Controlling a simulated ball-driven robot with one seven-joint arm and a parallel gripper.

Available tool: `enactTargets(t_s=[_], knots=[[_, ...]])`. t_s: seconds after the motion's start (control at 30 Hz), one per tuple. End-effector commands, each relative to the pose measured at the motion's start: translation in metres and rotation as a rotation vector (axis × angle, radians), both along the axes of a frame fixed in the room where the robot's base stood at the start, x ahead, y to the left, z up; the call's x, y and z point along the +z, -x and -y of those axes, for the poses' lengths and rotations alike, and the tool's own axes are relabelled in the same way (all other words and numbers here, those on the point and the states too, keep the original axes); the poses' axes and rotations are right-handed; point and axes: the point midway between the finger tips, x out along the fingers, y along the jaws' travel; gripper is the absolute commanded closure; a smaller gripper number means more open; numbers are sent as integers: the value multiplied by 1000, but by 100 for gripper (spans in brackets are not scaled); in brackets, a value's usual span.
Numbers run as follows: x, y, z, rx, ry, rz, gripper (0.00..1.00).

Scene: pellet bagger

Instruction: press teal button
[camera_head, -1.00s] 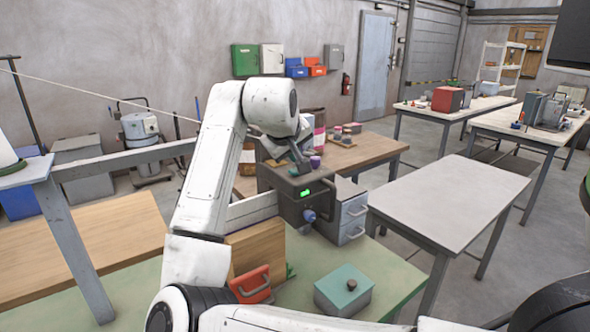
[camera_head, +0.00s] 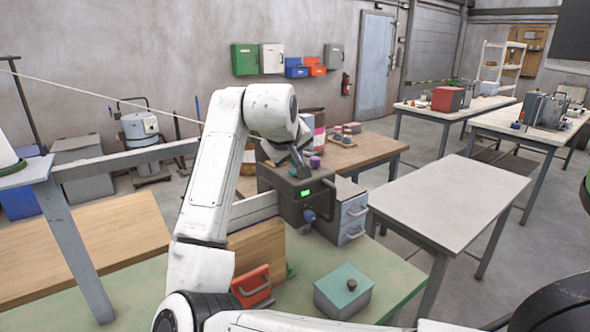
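The pellet bagger appears as a dark box-shaped machine (camera_head: 290,207) with a lit green display on its front, standing on the green-topped bench. A purple round knob or button (camera_head: 315,162) stands on its top, and a blue knob (camera_head: 309,215) sits on its front. My gripper (camera_head: 303,172) is at the machine's top, just left of the purple one. It is small and dark here, so I cannot tell whether its fingers are open or touching the top.
A wooden board (camera_head: 258,250) stands left of the machine. A grey drawer unit (camera_head: 352,215) adjoins its right. A bare grey table (camera_head: 450,195) is further right.

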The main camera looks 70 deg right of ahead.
Motion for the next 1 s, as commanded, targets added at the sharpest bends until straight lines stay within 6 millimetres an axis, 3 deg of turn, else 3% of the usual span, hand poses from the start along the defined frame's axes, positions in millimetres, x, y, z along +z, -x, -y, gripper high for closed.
enactTargets(t_s=[1.0], knots=[[-10, 0, 0, 1, 0, -1, 100]])
